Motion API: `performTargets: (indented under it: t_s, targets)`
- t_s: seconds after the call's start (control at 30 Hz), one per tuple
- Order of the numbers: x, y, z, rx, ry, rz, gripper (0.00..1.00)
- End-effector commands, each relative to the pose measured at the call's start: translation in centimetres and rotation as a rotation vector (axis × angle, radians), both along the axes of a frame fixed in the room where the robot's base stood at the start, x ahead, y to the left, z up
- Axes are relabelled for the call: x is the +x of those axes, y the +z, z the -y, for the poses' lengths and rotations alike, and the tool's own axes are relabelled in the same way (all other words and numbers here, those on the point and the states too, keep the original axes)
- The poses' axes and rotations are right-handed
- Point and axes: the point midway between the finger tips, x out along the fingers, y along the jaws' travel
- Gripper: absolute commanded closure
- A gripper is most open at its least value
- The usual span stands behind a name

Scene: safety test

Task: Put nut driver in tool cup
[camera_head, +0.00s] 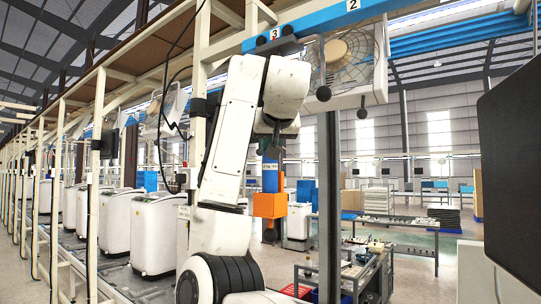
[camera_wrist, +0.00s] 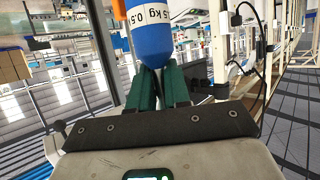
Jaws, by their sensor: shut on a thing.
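My gripper (camera_wrist: 160,82) has green fingers and is shut on a blue rounded thing with a white label (camera_wrist: 152,20). I cannot tell for sure that it is the nut driver; its far end runs out of the wrist view. In the head view a blue labelled body (camera_head: 270,178) hangs below the end of my arm, and my fingers are hard to make out there. An orange block (camera_head: 270,205) shows just under the blue body; I cannot tell whether the two touch. I cannot make out a tool cup in either view.
A dark cart (camera_head: 347,283) with small tools stands low, right of my arm. White washing machines (camera_head: 155,232) line the left side. A fan (camera_head: 343,65) hangs above, and a dark panel (camera_head: 510,160) is at the right edge.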

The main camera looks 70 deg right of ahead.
Motion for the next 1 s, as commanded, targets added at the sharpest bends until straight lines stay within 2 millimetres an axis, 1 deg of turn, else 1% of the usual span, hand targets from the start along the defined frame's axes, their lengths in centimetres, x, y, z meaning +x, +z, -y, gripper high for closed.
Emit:
performTargets:
  t_s: [0.13,0.23,0.33,0.67,0.7,0.93,0.97,1.0]
  targets:
    - [0.0,-1.9,0.0,0.0,0.0,0.0,1.0]
    - [0.0,-2.9,0.0,-0.001,0.0,0.001,1.0]
    - [0.0,-3.3,0.0,-0.002,0.0,0.001,1.0]
    - [0.0,-3.7,0.0,-0.002,0.0,0.001,1.0]
    - [0.0,-3.8,0.0,0.001,0.0,-0.001,0.82]
    - [0.0,-3.7,0.0,0.001,0.0,-0.001,0.6]
    - [0.0,-3.7,0.0,0.001,0.0,-0.001,0.58]
    - [0.0,-3.7,0.0,0.001,0.0,-0.001,0.58]
